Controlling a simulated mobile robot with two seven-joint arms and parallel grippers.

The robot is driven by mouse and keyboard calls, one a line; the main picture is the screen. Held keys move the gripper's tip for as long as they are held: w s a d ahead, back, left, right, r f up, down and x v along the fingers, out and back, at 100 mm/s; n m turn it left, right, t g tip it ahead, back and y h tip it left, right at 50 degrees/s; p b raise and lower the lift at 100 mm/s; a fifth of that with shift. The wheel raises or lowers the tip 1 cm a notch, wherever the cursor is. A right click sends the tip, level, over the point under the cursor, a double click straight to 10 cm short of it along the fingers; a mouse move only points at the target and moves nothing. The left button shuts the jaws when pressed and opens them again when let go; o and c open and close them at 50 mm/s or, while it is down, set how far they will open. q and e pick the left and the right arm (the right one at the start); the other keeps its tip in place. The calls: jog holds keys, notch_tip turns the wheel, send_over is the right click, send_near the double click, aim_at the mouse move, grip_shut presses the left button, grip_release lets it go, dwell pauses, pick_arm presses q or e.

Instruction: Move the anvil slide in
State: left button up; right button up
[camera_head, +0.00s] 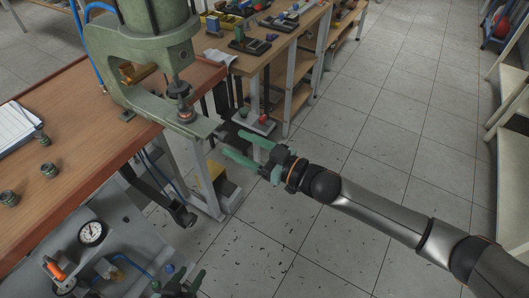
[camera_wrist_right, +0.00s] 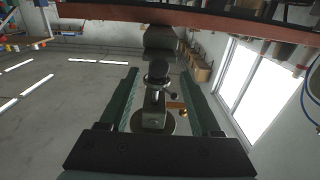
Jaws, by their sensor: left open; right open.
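A green press (camera_head: 150,60) stands on the wooden bench. Its flat anvil slide (camera_head: 206,130) sticks out toward the front right past the bench edge, with a small dark end. My right gripper (camera_head: 231,144) is open and empty, its two green fingers pointing at that end from the right, with a small gap in the head view. In the right wrist view the open fingers (camera_wrist_right: 160,95) frame a dark round knob and a metal post; I cannot tell whether they belong to the slide. My left gripper (camera_head: 177,283) is open at the bottom edge, partly cut off.
The bench top (camera_head: 85,130) holds a paper sheet (camera_head: 14,128) and several small metal parts. A grey panel with a gauge (camera_head: 92,233) stands at lower left. Open floor lies right.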

jog(key=v, duration=0.7)
jog(key=shift+d, duration=0.25)
jog(key=s+d+f+m+h+p, duration=0.1)
jog(key=s+d+f+m+h, duration=0.3)
jog(key=s+f, duration=0.5)
jog(key=s+d+f+m+g+h+p, duration=0.1)
jog(key=s+d+f+m+h, duration=0.3)
jog(key=s+d+f+h, duration=0.4)
notch_tip(320, 180, down, 4)
jog(key=shift+s+d+f+m, duration=0.15)
jog(key=shift+s+f+m, duration=0.05)
jog(key=shift+s+m, duration=0.25)
